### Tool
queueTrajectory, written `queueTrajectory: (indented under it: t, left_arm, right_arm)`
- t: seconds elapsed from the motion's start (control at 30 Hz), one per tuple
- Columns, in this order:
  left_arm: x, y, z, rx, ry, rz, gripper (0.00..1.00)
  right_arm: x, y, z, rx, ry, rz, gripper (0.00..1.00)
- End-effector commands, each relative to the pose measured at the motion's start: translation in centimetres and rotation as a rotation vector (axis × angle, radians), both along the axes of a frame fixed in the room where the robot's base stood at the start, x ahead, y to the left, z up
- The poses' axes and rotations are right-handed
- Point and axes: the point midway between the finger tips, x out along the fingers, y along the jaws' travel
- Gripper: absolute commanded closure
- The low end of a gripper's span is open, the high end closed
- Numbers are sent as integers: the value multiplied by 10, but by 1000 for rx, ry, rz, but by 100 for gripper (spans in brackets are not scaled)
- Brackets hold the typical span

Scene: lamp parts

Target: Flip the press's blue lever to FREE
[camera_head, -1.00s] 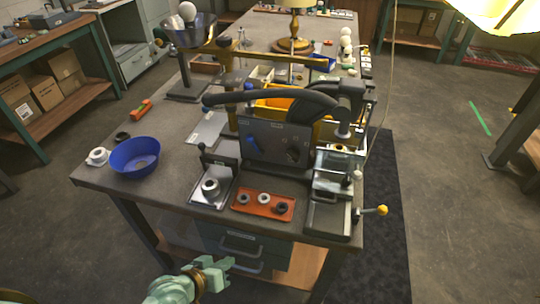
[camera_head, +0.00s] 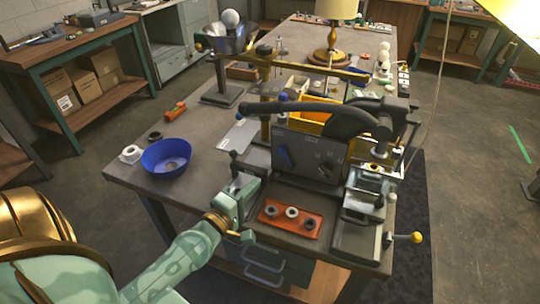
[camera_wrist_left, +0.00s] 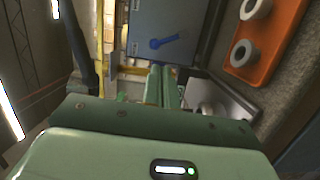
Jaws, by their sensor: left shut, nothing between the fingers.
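The press has a dark grey upright panel (camera_head: 318,160) with a long black handle arm across its top. The blue lever (camera_head: 283,158) is on the left part of the panel's face, tilted. It also shows in the left wrist view (camera_wrist_left: 165,42), just beyond the fingertips. Small marks on the panel are too small to read. My left gripper (camera_head: 251,186) is shut and empty, in front of and below-left of the lever, apart from it in the head view. Its closed fingers (camera_wrist_left: 163,72) point toward the panel. My right gripper is in neither view.
An orange tray (camera_head: 268,220) with several rings sits in front of the panel. A yellow-knobbed handle (camera_head: 416,237) sticks out at right.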

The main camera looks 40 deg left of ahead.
Motion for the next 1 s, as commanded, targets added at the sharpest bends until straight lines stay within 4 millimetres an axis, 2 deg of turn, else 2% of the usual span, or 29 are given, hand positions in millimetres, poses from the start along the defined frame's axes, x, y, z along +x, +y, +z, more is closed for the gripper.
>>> queueTrajectory:
  t: [0.1, 0.2, 0.67, 0.77, 1.0]
  left_arm:
    - [3, 29, -1, -155, -23, 107, 100]
    - [3, 43, -3, -230, -33, 161, 100]
    - [9, 47, -3, -250, -38, 175, 100]
    - [20, 49, -2, -250, -40, 175, 100]
    - [69, 58, -2, -248, -39, 174, 100]
  right_arm:
    - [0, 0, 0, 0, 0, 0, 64]
    - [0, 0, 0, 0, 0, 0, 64]
    - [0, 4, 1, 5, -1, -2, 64]
    - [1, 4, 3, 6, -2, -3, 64]
    - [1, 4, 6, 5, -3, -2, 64]
